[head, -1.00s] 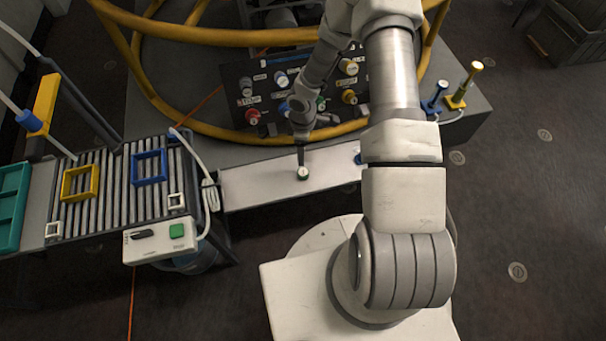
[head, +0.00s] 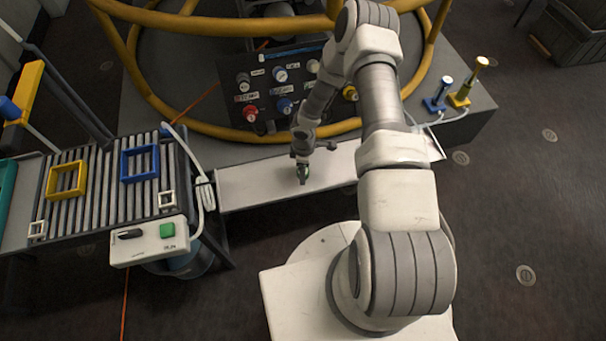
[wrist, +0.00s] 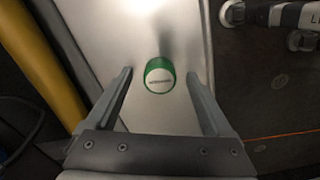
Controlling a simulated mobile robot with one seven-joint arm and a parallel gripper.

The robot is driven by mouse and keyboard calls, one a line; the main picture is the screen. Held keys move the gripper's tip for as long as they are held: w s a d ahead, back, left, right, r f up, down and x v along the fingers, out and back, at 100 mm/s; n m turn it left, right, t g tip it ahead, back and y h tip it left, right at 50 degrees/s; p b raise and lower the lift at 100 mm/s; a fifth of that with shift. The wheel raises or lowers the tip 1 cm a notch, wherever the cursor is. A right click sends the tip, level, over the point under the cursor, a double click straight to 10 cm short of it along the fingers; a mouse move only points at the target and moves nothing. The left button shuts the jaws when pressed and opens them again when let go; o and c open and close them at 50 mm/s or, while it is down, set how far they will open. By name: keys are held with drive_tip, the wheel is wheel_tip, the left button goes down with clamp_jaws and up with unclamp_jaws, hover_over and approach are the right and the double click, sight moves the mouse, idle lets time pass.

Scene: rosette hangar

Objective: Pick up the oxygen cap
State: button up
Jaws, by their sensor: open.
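The oxygen cap (wrist: 159,76) is a small round cap with a green side and a white labelled top. It stands on the pale shelf (head: 250,186), and in the wrist view it lies between and a little beyond my open fingers. My gripper (wrist: 160,92) is open, with one finger on each side of the cap and a gap on both sides. In the head view my gripper (head: 303,172) points down at the shelf and mostly hides the cap.
Behind the shelf stands a dark panel (head: 262,98) with several coloured knobs, fronted by a yellow tube rail (head: 215,134). A roller table (head: 105,190) with yellow and blue frames is at left. Blue and yellow posts (head: 460,97) stand at right. The shelf's left part is clear.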

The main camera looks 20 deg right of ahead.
drive_tip(key=shift+f, duration=0.5)
clamp_jaws()
drive_tip(key=shift+r, duration=0.1)
wheel_tip(320, 180, up, 5)
drive_tip(key=shift+f+p, duration=0.1)
drive_tip(key=shift+p, duration=0.95)
drive_tip(key=s+d+r, duration=0.6)
drive_tip(key=s+d, duration=0.2)
drive_tip(key=shift+d+p, duration=0.15)
drive_tip(key=shift+p, duration=0.2)
